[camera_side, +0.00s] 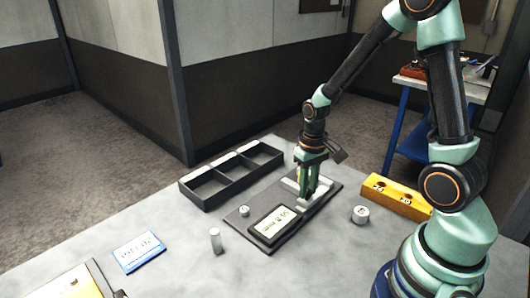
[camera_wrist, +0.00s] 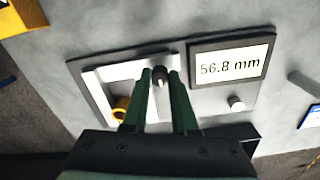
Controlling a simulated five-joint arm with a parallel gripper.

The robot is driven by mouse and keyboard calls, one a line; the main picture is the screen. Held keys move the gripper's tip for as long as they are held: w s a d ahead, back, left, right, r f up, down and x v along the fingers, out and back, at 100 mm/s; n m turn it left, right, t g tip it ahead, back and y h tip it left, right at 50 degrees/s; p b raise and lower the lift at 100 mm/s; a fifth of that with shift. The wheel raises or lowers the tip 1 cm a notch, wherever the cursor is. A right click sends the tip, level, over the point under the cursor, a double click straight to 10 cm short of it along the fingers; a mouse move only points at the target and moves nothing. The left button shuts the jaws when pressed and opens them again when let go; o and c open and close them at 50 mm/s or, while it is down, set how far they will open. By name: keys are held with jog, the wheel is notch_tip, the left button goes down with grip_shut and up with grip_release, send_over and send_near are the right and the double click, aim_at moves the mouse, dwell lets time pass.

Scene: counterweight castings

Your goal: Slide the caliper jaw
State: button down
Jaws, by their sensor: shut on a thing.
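The caliper is a dark base plate (camera_side: 240,220) on the table with pale metal jaws and a display. In the wrist view the display (camera_wrist: 232,67) reads 56.8 mm. One pale jaw (camera_wrist: 97,97) stands at the left; the sliding jaw is partly hidden between my fingers. My gripper (camera_side: 308,197) is down over the caliper, its green fingers shut on a dark knob (camera_wrist: 160,79) of the sliding jaw. A brass cylindrical casting (camera_wrist: 121,108) sits between the jaws, partly hidden by a finger; I cannot tell whether the sliding jaw touches it.
A dark three-compartment tray (camera_side: 205,188) lies behind the caliper. A yellow block (camera_side: 405,201) and a short grey weight (camera_side: 360,214) stand at the right. A slim metal cylinder (camera_side: 215,240), a blue-edged card (camera_side: 139,252) and a small knob (camera_wrist: 237,103) are also in view. The table's front middle is clear.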

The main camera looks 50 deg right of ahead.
jog(key=c, duration=0.7)
grip_release()
jog(key=shift+r, duration=0.1)
notch_tip(320, 180, up, 12)
jog(key=shift+r, duration=0.1)
jog(key=s+a+r+n+t, duration=0.1)
jog(key=a+r+t, duration=0.1)
jog(key=s+a+r+n+t, duration=0.1)
jog(key=s+a+r, duration=0.1)
jog(key=a+r, duration=0.1)
jog(key=s+a+r+n+t, duration=0.1)
jog(key=a+r+t, duration=0.1)
jog(key=a, duration=0.1)
jog(key=shift+s+r+t, duration=0.15)
jog(key=shift+s+t, duration=0.05)
jog(key=shift+t, duration=0.1)
